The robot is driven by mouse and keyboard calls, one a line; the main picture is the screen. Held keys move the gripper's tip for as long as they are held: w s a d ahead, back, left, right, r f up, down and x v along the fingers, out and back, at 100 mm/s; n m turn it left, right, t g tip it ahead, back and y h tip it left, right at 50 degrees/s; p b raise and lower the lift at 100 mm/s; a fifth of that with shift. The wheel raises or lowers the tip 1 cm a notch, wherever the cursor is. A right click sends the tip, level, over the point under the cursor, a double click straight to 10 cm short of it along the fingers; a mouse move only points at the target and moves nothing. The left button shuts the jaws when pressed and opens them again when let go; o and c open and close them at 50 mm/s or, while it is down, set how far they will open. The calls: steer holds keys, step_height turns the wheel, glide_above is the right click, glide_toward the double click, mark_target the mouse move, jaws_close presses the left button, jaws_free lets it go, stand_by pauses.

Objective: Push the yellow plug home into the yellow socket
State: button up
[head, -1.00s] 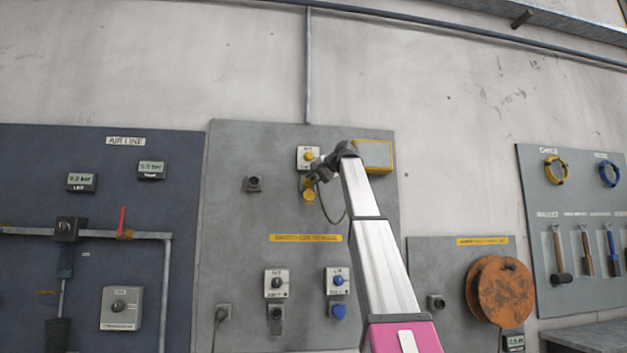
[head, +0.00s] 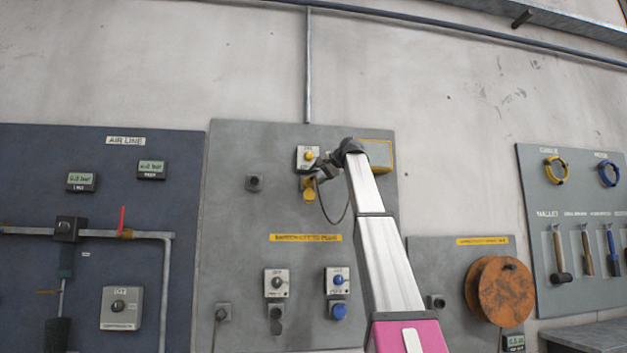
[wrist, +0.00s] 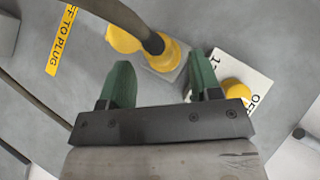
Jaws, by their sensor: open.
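The yellow plug (wrist: 171,56) with its dark cable shows just beyond my fingertips in the wrist view. It is at the yellow socket, whose round yellow cap (wrist: 124,40) hangs open beside it. The cap also shows in the head view (head: 309,194). How deep the plug sits cannot be told; the cable and my gripper hide part of it. My gripper (wrist: 160,72) is open, its two green fingers apart with nothing held between them. In the head view my gripper (head: 322,172) is small and dark in front of the socket.
A white switch plate with a yellow knob (wrist: 237,88) is close beside my right finger. The cable (head: 335,222) hangs in a loop below my gripper. A yellow-edged grey box (head: 380,153) is behind my arm. A blue socket (head: 339,311) is lower on the panel.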

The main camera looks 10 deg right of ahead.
steer(key=v, duration=0.8)
stand_by(0.4)
steer(key=w+a+f+g+h, duration=0.1)
steer(key=w+f, duration=0.1)
steer(key=f, duration=1.3)
steer(key=w+f+g+h, duration=0.1)
steer(key=w+f, duration=0.2)
steer(key=f, duration=1.2)
steer(key=w+a+f+g+h, duration=0.1)
steer(key=w+f, duration=0.1)
steer(key=f, duration=1.4)
step_height(320, 180, down, 16)
steer(key=s+a+g+h, duration=0.1)
steer(key=s, duration=0.2)
steer(key=s+a+f+n+g+h, duration=0.1)
steer(key=s+f, duration=0.5)
steer(key=f, duration=0.5)
steer(key=s+a+f+n+g+h, duration=0.1)
steer(key=s+f+g, duration=0.1)
steer(key=s+f, duration=0.75)
steer(key=s+a+f+n+g+h, duration=0.15)
steer(key=s+f, duration=0.25)
steer(key=f, duration=0.9)
steer(key=s+f+n+g, duration=0.1)
steer(key=s+f, duration=0.9)
steer(key=s, duration=0.2)
steer(key=shift+s+a+g+h, duration=0.2)
steer(key=shift+a+g+h, duration=0.05)
steer(key=shift+g+h, duration=0.1)
